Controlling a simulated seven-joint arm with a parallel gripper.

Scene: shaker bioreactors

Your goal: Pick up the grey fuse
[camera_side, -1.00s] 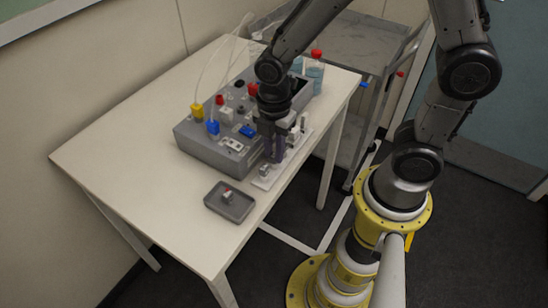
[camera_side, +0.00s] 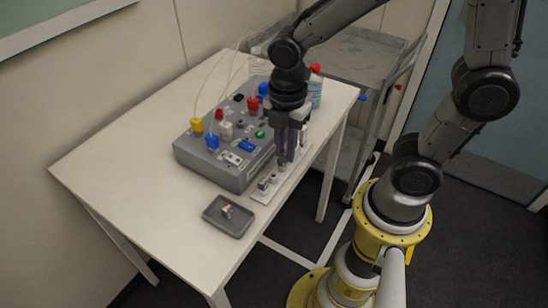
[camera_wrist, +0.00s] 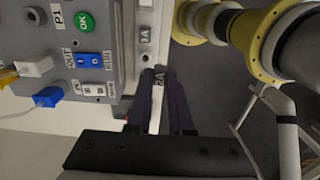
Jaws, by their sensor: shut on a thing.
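My gripper (camera_side: 287,158) points down over the white strip (camera_side: 262,197) along the front of the grey device. Its dark fingers are close together in the wrist view (camera_wrist: 166,100). They are shut on a small grey piece marked 2A (camera_wrist: 159,78), which I take to be the grey fuse. The fingers mostly hide it in the side view, so I cannot tell whether it is clear of the strip. Another small grey-white piece (camera_side: 264,183) stands on the near end of the strip, apart from the gripper.
The grey device (camera_side: 215,168) carries coloured plugs and buttons, including a green OK button (camera_wrist: 84,22), close beside the gripper. A red-capped bottle (camera_side: 315,88) stands behind. The table's near left is clear.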

